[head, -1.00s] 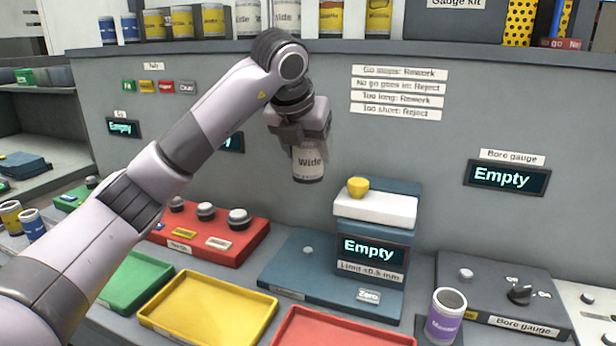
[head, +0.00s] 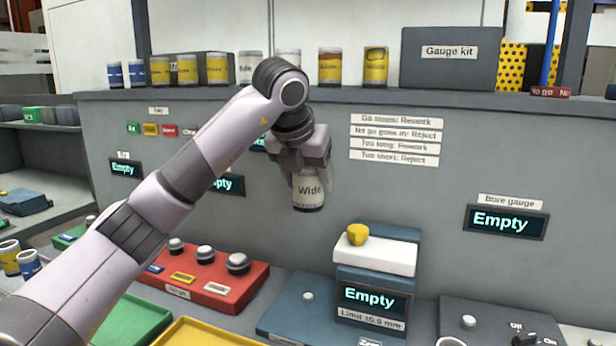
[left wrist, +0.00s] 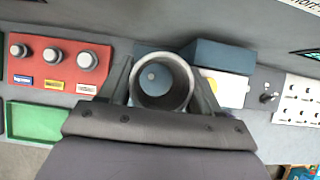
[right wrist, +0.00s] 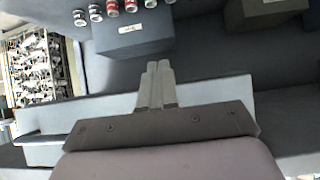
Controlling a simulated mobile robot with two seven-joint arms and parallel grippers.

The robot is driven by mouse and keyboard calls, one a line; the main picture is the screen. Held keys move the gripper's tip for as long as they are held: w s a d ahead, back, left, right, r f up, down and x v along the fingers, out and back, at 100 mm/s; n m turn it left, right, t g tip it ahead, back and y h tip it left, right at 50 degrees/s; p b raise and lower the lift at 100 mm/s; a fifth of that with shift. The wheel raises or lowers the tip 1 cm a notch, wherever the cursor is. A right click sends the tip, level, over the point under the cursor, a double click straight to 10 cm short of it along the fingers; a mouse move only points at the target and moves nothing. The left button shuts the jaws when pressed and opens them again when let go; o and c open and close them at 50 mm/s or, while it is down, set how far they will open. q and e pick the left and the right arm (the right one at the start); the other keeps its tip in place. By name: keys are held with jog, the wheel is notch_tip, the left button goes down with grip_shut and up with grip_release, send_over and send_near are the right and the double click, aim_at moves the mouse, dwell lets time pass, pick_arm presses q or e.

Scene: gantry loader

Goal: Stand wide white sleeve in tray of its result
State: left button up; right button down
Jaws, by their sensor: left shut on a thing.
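The wide white sleeve (head: 309,191), labelled "Wide", hangs upright in my left gripper (head: 303,168) in the head view, above the bench and apart from it. The left wrist view looks down through the sleeve's open bore (left wrist: 161,81), with the left gripper (left wrist: 161,88) shut around it. A green tray (head: 127,325) and a yellow tray (head: 205,334) lie at the bottom of the head view, partly cut off. The green tray also shows in the left wrist view (left wrist: 34,121). My right gripper (right wrist: 156,85) shows only in the right wrist view, fingers together and empty.
A red block (head: 217,286) with several grey buttons stands behind the trays. The blue length gauge (head: 371,297) reads "Empty", as does the bore gauge display (head: 506,222). The shelf (head: 250,93) holds several sleeves and a gauge kit box (head: 450,58).

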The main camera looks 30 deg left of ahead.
notch_tip(320, 180, up, 3)
jog(key=p, duration=0.3)
jog(key=shift+r, duration=0.15)
jog(key=shift+s, duration=0.1)
